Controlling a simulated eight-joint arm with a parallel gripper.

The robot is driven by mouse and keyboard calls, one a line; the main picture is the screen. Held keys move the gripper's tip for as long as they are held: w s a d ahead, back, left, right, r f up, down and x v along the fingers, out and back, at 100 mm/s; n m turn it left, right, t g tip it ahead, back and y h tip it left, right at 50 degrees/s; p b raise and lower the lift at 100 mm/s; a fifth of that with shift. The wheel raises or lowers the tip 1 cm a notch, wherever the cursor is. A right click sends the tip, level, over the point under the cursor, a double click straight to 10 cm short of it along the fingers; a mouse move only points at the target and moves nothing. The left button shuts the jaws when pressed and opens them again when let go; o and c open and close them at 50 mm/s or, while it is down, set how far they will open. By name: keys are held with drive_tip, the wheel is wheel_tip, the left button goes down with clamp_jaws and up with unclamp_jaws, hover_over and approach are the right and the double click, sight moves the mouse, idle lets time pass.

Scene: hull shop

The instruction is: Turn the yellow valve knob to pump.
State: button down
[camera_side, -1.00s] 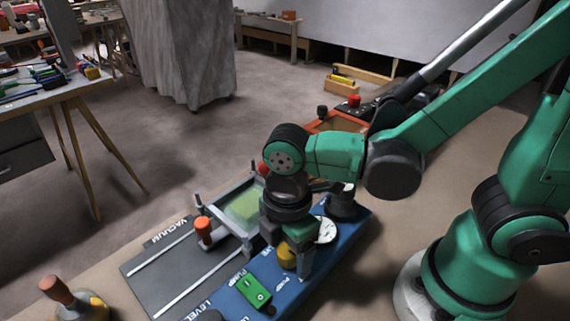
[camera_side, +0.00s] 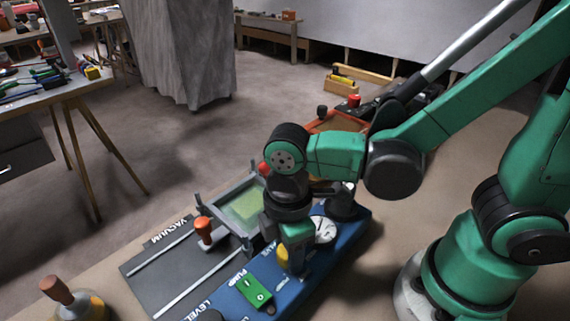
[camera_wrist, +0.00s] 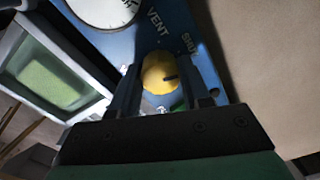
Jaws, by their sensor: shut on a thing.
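The yellow valve knob (camera_side: 281,257) sits on the blue panel (camera_side: 318,271), between the fingers of my gripper (camera_side: 291,262). In the wrist view the round yellow knob (camera_wrist: 155,70) shows a dark mark on its right side. My gripper (camera_wrist: 166,84) is shut on it, one finger at each side. The words VENT and part of SHUT (camera_wrist: 188,44) show beyond the knob there. I cannot tell exactly which label the mark faces.
A white dial gauge (camera_side: 325,230) stands close behind my gripper. A green switch box (camera_side: 255,292) is in front of it. A framed tray with a green pane (camera_side: 242,208) and an orange-topped handle (camera_side: 203,229) are to the left.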

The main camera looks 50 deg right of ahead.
drive_tip(key=m, duration=0.4)
drive_tip(key=shift+m, duration=0.3)
drive_tip(key=m, duration=0.4)
drive_tip(key=shift+m, duration=0.3)
drive_tip(key=shift+c, duration=2.1)
unclamp_jaws()
drive_tip(key=shift+r, duration=2.8)
